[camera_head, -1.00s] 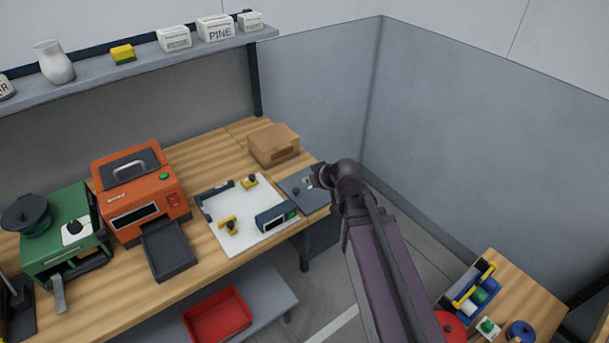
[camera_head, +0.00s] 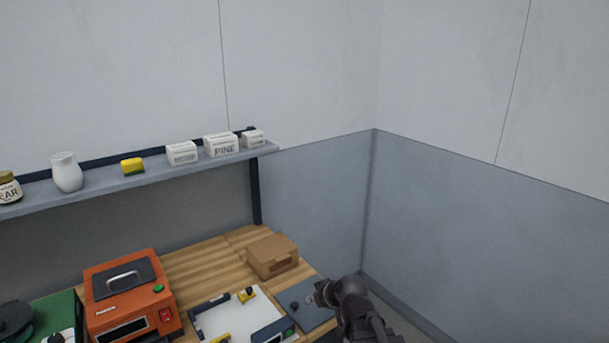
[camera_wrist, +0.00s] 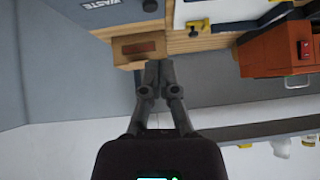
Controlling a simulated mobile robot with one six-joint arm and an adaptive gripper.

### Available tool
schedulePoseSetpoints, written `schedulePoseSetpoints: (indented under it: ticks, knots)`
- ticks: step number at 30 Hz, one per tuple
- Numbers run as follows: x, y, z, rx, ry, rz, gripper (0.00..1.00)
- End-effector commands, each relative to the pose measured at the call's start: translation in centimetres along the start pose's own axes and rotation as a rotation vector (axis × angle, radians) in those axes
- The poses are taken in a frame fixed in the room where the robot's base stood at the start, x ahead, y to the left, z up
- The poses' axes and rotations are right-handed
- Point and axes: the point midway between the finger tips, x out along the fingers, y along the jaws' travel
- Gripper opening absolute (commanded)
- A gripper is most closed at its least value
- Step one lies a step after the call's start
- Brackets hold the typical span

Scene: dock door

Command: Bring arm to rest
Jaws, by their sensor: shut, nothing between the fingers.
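My arm (camera_head: 352,302) shows at the bottom of the head view, in front of the right end of the wooden bench. In the wrist view my gripper (camera_wrist: 152,68) has its two fingers together with nothing between them. Its fingertips appear in front of the cardboard box (camera_wrist: 126,48); I cannot tell the distance. In the head view the cardboard box (camera_head: 272,257) sits on the bench near the corner, left of my arm. My gripper's fingers cannot be made out in the head view.
The bench (camera_head: 205,263) holds an orange machine (camera_head: 130,293), a white board (camera_head: 235,318) and a grey plate (camera_head: 306,302). A shelf (camera_head: 110,187) above carries a white jug (camera_head: 66,172), a yellow block (camera_head: 132,166) and labelled boxes. Grey walls stand behind and right.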

Motion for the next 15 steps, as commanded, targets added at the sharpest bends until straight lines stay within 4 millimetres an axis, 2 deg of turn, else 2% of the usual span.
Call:
schedulePoseSetpoints:
  ticks: [5,8,15]
  knots:
    - [-0.9,1.4,3.5,0.094,-0.158,0.022,0.0]
    - [-2.0,2.5,6.3,0.177,-0.284,0.057,0.0]
    - [-5.8,5.1,12.7,0.406,-0.578,0.198,0.0]
